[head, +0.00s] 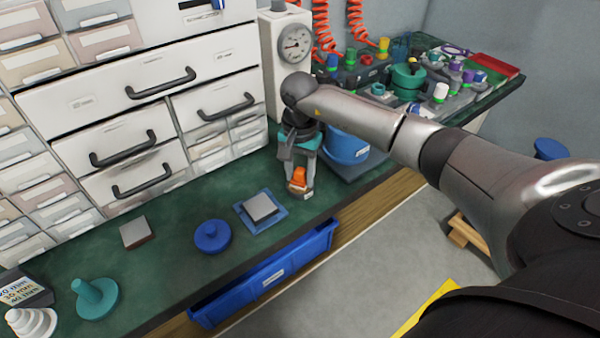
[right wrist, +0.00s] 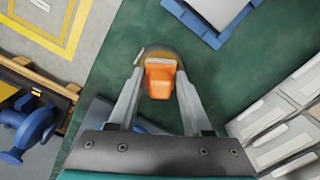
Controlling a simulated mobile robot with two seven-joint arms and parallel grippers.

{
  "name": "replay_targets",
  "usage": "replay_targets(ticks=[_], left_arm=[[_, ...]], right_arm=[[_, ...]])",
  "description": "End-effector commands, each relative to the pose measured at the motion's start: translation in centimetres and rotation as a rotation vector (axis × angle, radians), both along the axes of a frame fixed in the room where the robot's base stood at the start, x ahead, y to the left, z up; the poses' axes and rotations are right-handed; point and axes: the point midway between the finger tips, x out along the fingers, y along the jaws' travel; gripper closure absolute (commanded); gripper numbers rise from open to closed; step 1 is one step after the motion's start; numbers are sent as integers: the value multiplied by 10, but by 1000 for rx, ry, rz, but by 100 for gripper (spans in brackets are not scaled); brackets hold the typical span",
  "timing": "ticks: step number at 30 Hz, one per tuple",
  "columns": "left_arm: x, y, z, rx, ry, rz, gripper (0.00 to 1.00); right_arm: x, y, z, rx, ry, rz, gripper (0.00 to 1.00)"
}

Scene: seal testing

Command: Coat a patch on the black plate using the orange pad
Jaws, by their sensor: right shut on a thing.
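The orange pad (head: 299,177) is between the fingers of my right gripper (head: 299,187), near the front edge of the green bench. In the right wrist view the orange pad (right wrist: 160,78) sits between the two fingers, with a rounded brownish part at its far end. My right gripper (right wrist: 160,72) is shut on it. I cannot tell whether the pad touches the bench. A grey-topped, dark-sided plate (head: 260,206) lies in a blue frame, left of the gripper and apart from it. No plate with a plainly black top shows. My left gripper is not in view.
A blue tub (head: 346,146) and a gauge (head: 294,43) are behind my arm. Drawers line the back. A blue bin (head: 265,278) hangs at the front edge.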

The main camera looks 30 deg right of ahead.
Motion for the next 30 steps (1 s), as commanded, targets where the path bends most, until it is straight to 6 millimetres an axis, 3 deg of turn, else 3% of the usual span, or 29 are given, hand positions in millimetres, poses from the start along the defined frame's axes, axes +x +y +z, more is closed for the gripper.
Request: replay_targets(ticks=[13, 30], left_arm=[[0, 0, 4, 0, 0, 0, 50], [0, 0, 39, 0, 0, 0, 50]], right_arm=[[-1, 0, 3, 0, 2, 0, 95], [0, 0, 50, 0, 0, 0, 95]])
